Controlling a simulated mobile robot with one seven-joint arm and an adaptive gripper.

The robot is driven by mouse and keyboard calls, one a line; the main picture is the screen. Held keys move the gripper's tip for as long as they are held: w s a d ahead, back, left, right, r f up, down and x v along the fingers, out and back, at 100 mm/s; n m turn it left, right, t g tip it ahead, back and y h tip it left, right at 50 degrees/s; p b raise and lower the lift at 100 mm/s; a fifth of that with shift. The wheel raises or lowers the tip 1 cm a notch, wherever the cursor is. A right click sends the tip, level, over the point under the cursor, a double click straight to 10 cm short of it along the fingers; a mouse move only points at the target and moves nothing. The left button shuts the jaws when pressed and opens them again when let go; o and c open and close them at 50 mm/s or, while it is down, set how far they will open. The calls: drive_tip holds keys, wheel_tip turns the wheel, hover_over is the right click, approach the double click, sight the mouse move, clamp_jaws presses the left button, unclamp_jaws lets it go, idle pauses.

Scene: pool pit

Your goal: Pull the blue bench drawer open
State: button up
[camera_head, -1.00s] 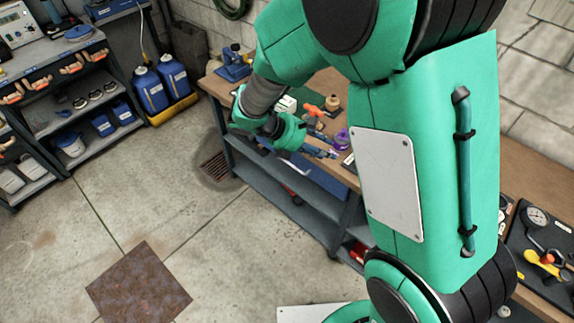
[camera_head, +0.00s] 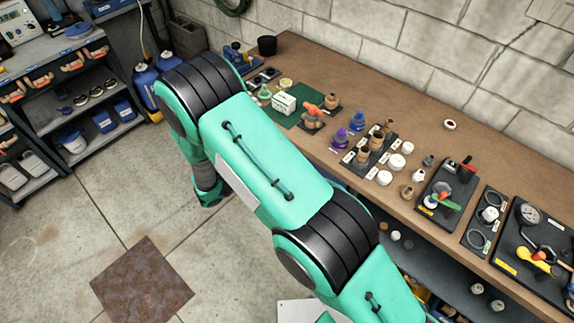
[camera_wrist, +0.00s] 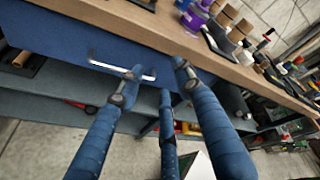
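The blue drawer front (camera_wrist: 75,38) spans the upper left of the wrist view, just under the wooden bench top. Its bright bar handle (camera_wrist: 104,66) runs across its lower part. My gripper (camera_wrist: 157,72) is open, with its blue fingers spread in front of the drawer. The left fingertip overlaps the right part of the handle in the picture; I cannot tell whether it touches. The right fingertip is just right of the handle's end, and the third finger is lower. In the head view my arm hides the drawer and the gripper.
The wooden bench top (camera_head: 340,75) carries bottles, small pots and tool boards. A lower grey shelf (camera_wrist: 60,103) below the drawer holds a red-handled tool (camera_wrist: 78,104). A shelf rack (camera_head: 60,100) stands at left in the head view. The concrete floor (camera_head: 90,215) is clear around a rusty plate.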

drive_tip(key=a+f+n+t+y, duration=0.1)
drive_tip(key=a+f+n+t, duration=0.2)
drive_tip(key=a+f+n, duration=0.2)
wheel_tip(320, 180, down, 4)
drive_tip(key=shift+s+a+r+n+p, duration=0.2)
drive_tip(key=shift+s+a+n+p, duration=0.1)
drive_tip(key=shift+s+n+p, duration=0.15)
drive_tip(key=shift+w+d, duration=0.1)
drive_tip(key=b+x, duration=0.1)
drive_tip(key=x, duration=1.2)
drive_tip(key=shift+w+d+b, duration=0.2)
drive_tip(key=shift+w+b, duration=0.05)
drive_tip(key=shift+b, duration=0.1)
drive_tip(key=shift+f, duration=0.1)
clamp_jaws()
